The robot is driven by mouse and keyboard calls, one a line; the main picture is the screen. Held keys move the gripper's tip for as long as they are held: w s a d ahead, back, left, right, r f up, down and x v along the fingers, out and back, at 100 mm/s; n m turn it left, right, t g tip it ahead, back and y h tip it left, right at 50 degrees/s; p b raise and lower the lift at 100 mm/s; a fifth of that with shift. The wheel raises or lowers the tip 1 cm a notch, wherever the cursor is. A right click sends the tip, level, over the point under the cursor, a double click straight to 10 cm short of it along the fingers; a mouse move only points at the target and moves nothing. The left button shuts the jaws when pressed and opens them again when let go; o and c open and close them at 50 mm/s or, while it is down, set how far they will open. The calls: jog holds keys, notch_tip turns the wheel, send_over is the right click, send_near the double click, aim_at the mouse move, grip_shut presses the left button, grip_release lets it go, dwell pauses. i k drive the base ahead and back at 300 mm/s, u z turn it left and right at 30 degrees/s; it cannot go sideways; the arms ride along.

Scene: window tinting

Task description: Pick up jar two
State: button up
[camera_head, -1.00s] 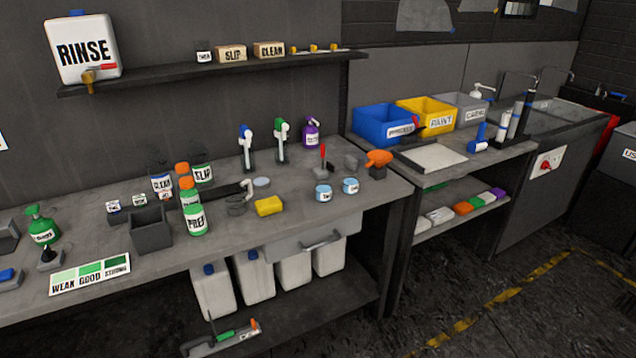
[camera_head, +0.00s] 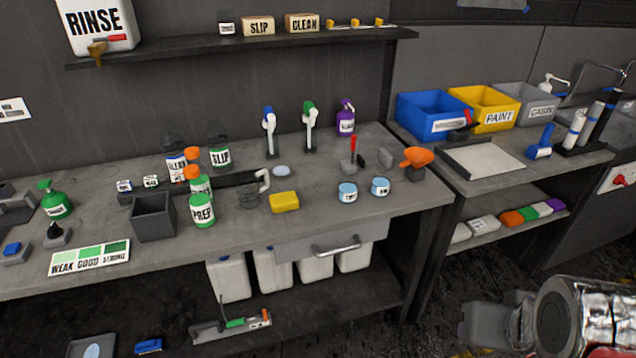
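Two small jars with pale blue labels stand side by side on the bench top, right of the yellow sponge. The left jar (camera_head: 347,193) and the right jar (camera_head: 380,187) are upright and a small gap apart. Their label print is too small to read surely, so I cannot tell which is jar two. Part of my arm shows at the lower right, in front of the floor and well away from the jars. I can make out no gripper fingers. Nothing covers the two jars.
The yellow sponge (camera_head: 284,202) lies left of the jars. An orange-topped tool (camera_head: 416,158) and a red-handled tool (camera_head: 351,152) stand behind them. The PREP bottle (camera_head: 202,210) and grey open box (camera_head: 153,217) are farther left. A drawer handle (camera_head: 337,246) juts from the bench front.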

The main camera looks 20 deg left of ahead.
aim_at(348, 184)
jog(key=u, duration=0.35)
jog(key=i, duration=0.5)
jog(key=u, duration=0.9)
jog(key=i, duration=0.8)
jog(key=u, duration=0.4)
